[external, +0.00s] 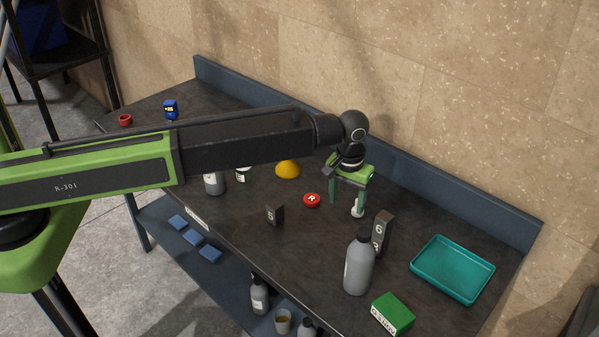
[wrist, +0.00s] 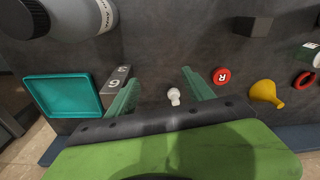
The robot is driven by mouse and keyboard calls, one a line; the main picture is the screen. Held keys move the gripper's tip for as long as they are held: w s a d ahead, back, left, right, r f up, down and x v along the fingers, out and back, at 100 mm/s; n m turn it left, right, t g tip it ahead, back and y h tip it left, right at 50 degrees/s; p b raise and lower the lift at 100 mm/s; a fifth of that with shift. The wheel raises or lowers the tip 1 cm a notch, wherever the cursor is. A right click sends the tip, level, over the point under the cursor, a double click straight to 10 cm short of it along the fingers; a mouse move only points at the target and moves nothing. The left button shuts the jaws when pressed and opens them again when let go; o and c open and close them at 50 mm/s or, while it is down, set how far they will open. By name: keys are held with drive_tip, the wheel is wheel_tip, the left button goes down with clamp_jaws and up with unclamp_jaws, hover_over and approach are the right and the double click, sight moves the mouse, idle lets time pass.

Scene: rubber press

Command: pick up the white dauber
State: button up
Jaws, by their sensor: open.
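The small white dauber (external: 357,212) is on the dark bench top, just below my gripper (external: 347,203) in the external view. In the wrist view the dauber (wrist: 174,97) shows between the two green fingers of my gripper (wrist: 160,78), nearer the right one. The fingers are spread wide with nothing held between them. Whether the fingertips are level with the dauber or above it, I cannot tell.
A grey block marked 6 (external: 383,230) stands close right of the dauber, and a red R disc (external: 312,200) lies left. A grey bottle (external: 358,268), a green box (external: 394,312) and a teal tray (external: 452,270) are right. A blue back rail (external: 420,180) edges the bench.

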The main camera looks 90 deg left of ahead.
drive_tip(key=w+a+r+n+p, duration=0.1)
drive_tip(key=w+a+n, duration=0.15)
drive_tip(key=a, duration=0.25)
drive_tip(key=w+a+r+n+p, duration=0.1)
drive_tip(key=w+a+r+n, duration=0.1)
drive_tip(key=w+a, duration=0.3)
drive_tip(key=f+b, duration=0.4)
drive_tip(key=s+a+f+b, duration=0.1)
drive_tip(key=f+b, duration=0.3)
drive_tip(key=a+f+b, duration=0.1)
drive_tip(key=f+b, duration=0.3)
drive_tip(key=shift+s+f+b, duration=0.2)
drive_tip(key=shift+b, duration=0.1)
drive_tip(key=f+b, duration=0.2)
drive_tip(key=a+f+b, duration=0.1)
drive_tip(key=f+b, duration=0.2)
drive_tip(key=shift+s+f+b, duration=0.1)
drive_tip(key=shift+f+b, duration=0.15)
drive_tip(key=shift+b, duration=0.05)
drive_tip(key=shift+r, duration=0.2)
clamp_jaws()
